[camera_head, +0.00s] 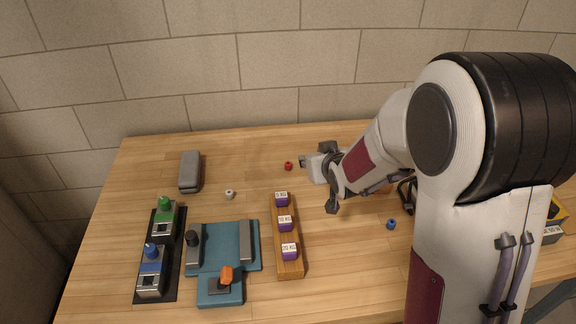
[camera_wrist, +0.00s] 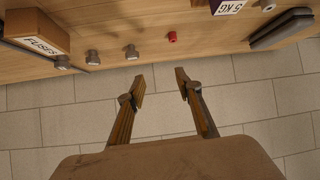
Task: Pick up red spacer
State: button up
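The red spacer (camera_head: 288,166) is a small red cylinder on the wooden table, towards the back middle in the head view. It also shows near the top middle of the wrist view (camera_wrist: 172,37). My gripper (camera_head: 330,178) is to the right of the spacer in the head view, apart from it. In the wrist view my gripper (camera_wrist: 160,82) has its two fingers spread with nothing between them. The spacer lies beyond the fingertips there, slightly right of the middle of the gap. Part of the gripper is hidden by my arm in the head view.
A wooden block (camera_head: 291,270) with purple weights stands left of my arm. A white spacer (camera_head: 229,194), a grey case (camera_head: 190,171), a teal fixture (camera_head: 225,248) and a black tray (camera_head: 170,280) lie farther left. A blue spacer (camera_head: 391,224) lies right. Table around the red spacer is clear.

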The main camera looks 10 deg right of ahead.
jog(key=t+y, duration=0.1)
send_near(289, 164)
jog(key=shift+w+d+f+n, duration=0.1)
jog(key=shift+w+d+n, duration=0.25)
jog(key=shift+w, duration=0.3)
jog(key=shift+x, duration=1.3)
jog(key=shift+a+f, duration=0.1)
jog(key=shift+a, duration=0.05)
jog(key=shift+a+x, duration=0.15)
jog(key=shift+x, duration=0.75)
jog(key=shift+a+x, duration=0.15)
jog(key=shift+x, duration=0.75)
jog(key=shift+w+a+f, duration=0.15)
jog(key=shift+w+f, duration=0.35)
jog(key=c, duration=0.9)
